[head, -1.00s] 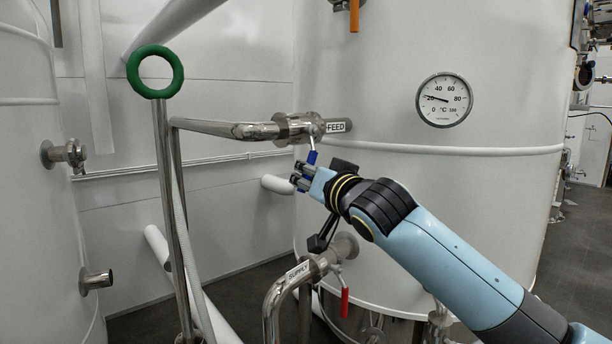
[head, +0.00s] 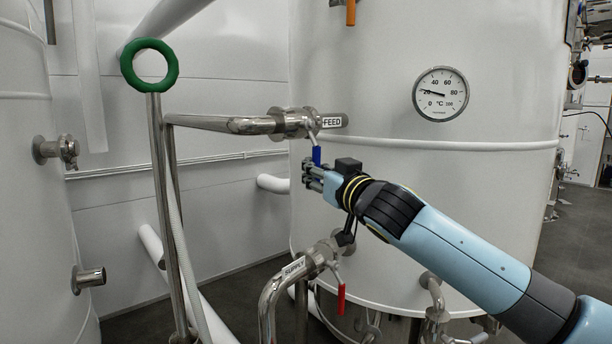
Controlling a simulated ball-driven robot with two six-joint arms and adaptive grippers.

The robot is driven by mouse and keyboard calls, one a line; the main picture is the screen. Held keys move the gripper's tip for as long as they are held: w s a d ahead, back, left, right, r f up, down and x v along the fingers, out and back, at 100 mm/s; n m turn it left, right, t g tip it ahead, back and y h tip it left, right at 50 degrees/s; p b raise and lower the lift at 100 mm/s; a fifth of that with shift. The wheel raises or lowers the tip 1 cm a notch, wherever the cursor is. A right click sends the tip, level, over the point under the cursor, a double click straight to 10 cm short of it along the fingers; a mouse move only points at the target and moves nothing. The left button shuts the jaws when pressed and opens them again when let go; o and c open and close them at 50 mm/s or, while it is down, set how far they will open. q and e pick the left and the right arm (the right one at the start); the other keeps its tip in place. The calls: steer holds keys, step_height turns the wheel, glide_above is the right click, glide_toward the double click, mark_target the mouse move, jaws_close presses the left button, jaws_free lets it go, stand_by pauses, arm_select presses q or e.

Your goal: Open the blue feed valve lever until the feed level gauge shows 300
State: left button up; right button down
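The blue feed valve lever (head: 316,154) hangs down from the steel valve (head: 293,122) beside the FEED label (head: 333,121). My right gripper (head: 307,174) comes in from the right at the lever's lower end. Its fingers overlap the lower part of the blue handle, so I cannot tell whether they grip it or only touch it. My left gripper is out of view. The round dial on the tank (head: 440,94) is marked °C, with its needle near 20. No feed level gauge is recognisable.
Below my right gripper is the SUPPLY pipe (head: 285,280) with a red lever (head: 341,298). A green ring handle (head: 126,68) on a steel post stands at left. An orange handle (head: 351,12) hangs at the top. Pipe stubs (head: 90,279) stick out of the left tank.

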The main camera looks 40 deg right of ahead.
steer(key=shift+f, duration=0.2)
steer(key=c, duration=1.4)
jaws_free()
steer(key=shift+s+d+r, duration=0.15)
steer(key=shift+s+d, duration=0.1)
steer(key=shift+s, duration=0.1)
steer(key=shift+o, duration=0.7)
steer(key=shift+w+a, duration=0.15)
steer(key=s+a+f, duration=0.1)
steer(key=s, duration=1.1)
steer(key=shift+a, duration=0.2)
